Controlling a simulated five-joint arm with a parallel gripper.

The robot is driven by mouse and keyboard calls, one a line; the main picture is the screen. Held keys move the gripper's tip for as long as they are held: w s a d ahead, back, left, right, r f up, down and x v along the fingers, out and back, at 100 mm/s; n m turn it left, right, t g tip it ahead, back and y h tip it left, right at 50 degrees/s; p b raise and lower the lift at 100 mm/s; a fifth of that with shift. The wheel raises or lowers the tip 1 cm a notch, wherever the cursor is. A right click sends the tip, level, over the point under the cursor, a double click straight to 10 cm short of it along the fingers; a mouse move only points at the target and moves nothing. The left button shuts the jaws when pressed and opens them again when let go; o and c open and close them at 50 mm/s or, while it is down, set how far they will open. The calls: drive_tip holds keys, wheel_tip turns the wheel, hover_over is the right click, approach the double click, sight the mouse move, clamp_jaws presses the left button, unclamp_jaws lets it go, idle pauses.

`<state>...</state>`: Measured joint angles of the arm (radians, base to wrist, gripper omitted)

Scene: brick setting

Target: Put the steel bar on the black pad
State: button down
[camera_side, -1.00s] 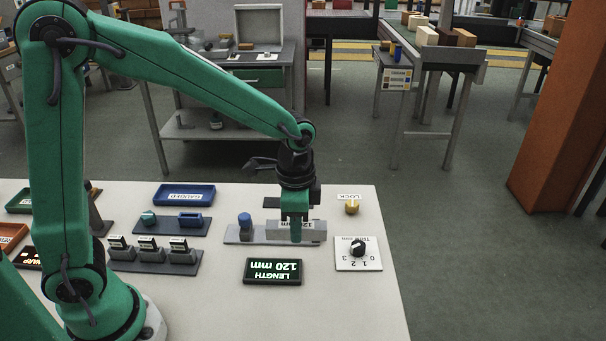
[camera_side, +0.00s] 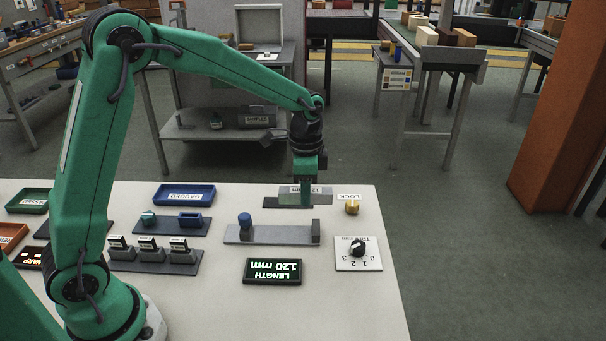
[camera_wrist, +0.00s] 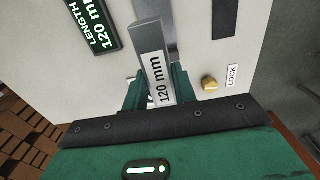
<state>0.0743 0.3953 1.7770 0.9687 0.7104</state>
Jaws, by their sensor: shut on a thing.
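The steel bar (camera_side: 320,195) is a grey block with a white label; the wrist view shows its "120 mm" label and bare end (camera_wrist: 148,33). My gripper (camera_side: 306,196) is shut on the bar near its middle, with a green finger on each side in the wrist view (camera_wrist: 160,92). The black pad (camera_side: 271,203) lies flat at the back of the white table, partly hidden behind the bar and fingers. It shows as a dark strip in the wrist view (camera_wrist: 225,16).
The grey gauge fixture (camera_side: 270,235) with a blue knob (camera_side: 245,219) stands in front, its bed empty. The length display (camera_side: 272,271) reads 120 mm. A yellow lock knob (camera_side: 352,207) and a dial plate (camera_side: 358,253) are at right. A blue tray (camera_side: 185,195) is left.

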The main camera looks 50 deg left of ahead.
drive_tip(key=w+a+f, duration=0.2)
drive_tip(key=a, duration=0.2)
drive_tip(key=w+a+f, duration=0.2)
drive_tip(key=a, duration=0.2)
drive_tip(key=w+a+f, duration=0.2)
drive_tip(key=a+f, duration=0.1)
drive_tip(key=a, duration=0.2)
drive_tip(key=shift+f, duration=0.1)
drive_tip(key=shift+d+f, duration=0.1)
drive_tip(key=shift+f, duration=1.85)
drive_tip(key=shift+s, duration=0.1)
drive_tip(key=c, duration=1.1)
unclamp_jaws()
drive_tip(key=shift+f, duration=0.15)
